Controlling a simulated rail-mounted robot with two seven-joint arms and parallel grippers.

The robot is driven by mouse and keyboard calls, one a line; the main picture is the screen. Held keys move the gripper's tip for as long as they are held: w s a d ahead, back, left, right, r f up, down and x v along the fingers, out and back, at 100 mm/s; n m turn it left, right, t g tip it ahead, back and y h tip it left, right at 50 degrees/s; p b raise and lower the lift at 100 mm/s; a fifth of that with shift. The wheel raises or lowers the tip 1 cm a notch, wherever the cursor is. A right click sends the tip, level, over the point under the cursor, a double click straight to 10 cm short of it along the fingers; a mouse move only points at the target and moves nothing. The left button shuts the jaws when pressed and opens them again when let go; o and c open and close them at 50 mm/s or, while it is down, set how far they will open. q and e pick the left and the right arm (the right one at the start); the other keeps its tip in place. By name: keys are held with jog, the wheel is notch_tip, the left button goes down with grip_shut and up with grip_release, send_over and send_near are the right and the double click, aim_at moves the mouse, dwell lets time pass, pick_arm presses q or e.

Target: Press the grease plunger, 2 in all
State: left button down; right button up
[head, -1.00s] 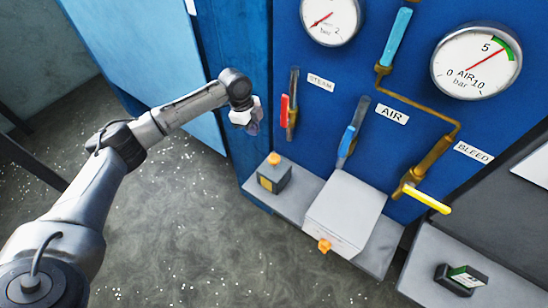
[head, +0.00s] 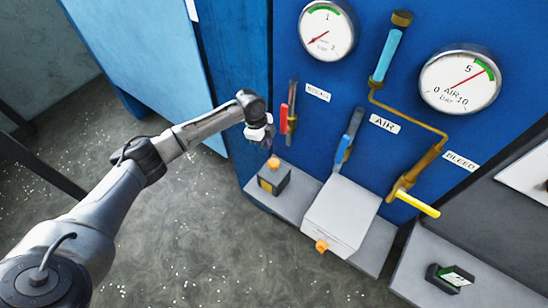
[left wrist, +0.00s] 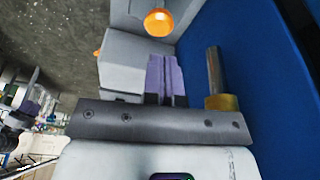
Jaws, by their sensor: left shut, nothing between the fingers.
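The grease plunger appears to be the round orange knob (head: 273,163) on top of a small dark grey box (head: 272,181) with a yellow label, on the left of a grey shelf. The knob looks raised. My left gripper (head: 266,143) is shut and empty, just above the knob and beside the blue panel. In the left wrist view its purple fingers (left wrist: 165,80) are together, and an orange knob (left wrist: 160,21) shows beyond their tips. I see a gap there and no contact. My right gripper is not in view.
The steam valve's red handle (head: 284,119) is close right of my left gripper. A white box (head: 340,217) with an orange knob (head: 321,246) shares the shelf. The air valve's blue handle (head: 343,148) and yellow bleed handle (head: 417,204) stick out further right.

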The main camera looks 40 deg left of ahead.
aim_at(273, 162)
pick_arm(q)
jog(key=shift+d+f, duration=0.15)
jog(key=shift+f, duration=0.05)
dwell(0.3)
jog(key=shift+f, duration=0.15)
jog(key=b+x, duration=0.6)
jog(key=b, duration=0.1)
jog(key=shift+w+d+f, duration=0.1)
jog(key=shift+d+f, duration=0.05)
jog(key=shift+f, duration=0.2)
